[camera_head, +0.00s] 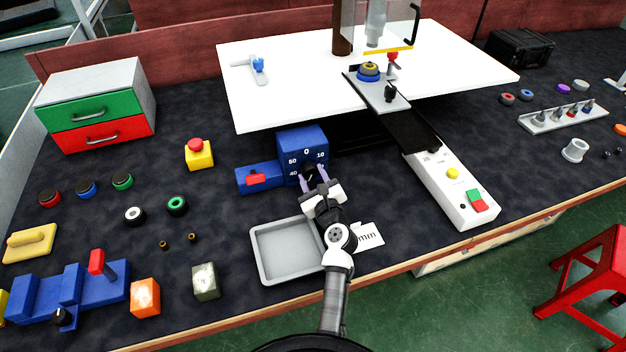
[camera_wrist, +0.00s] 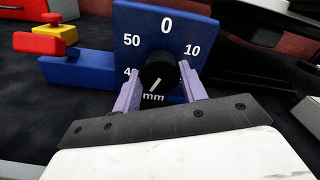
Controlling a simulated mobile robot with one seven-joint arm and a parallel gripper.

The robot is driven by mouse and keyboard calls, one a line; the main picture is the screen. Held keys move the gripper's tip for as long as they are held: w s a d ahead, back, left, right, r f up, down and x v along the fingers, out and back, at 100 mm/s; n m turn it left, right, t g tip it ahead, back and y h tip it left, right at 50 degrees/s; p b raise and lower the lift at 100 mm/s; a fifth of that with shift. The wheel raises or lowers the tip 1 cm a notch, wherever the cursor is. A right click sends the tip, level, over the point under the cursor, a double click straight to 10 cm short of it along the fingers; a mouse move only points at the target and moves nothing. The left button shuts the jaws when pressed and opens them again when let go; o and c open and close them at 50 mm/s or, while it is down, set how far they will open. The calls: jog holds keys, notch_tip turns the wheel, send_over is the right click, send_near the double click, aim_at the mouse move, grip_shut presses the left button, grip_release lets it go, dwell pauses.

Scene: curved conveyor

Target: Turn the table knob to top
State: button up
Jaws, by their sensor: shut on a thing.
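The table knob is a round black dial (camera_wrist: 159,72) on the face of a blue box (camera_wrist: 135,22). The box face carries white numbers, with 0 at the top, 10 at right and 50 at left. The knob's white mark points down and slightly left, close to the "mm" lettering. In the head view the blue box (camera_head: 302,137) stands at the table's middle, and the knob (camera_head: 308,171) is partly covered by my gripper. My gripper (camera_wrist: 159,88) has its purple fingers on the knob's left and right sides, shut on it. It also shows in the head view (camera_head: 314,178).
A blue block with a red part (camera_head: 258,178) adjoins the box at left. A grey tray (camera_head: 287,250) lies beside my arm. A white raised platform (camera_head: 300,90) is behind, and a white control box (camera_head: 452,187) with buttons is at right.

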jog(key=shift+r+n, duration=0.1)
jog(key=shift+n, duration=0.5)
jog(key=shift+n+b, duration=0.3)
jog(key=o, duration=1)
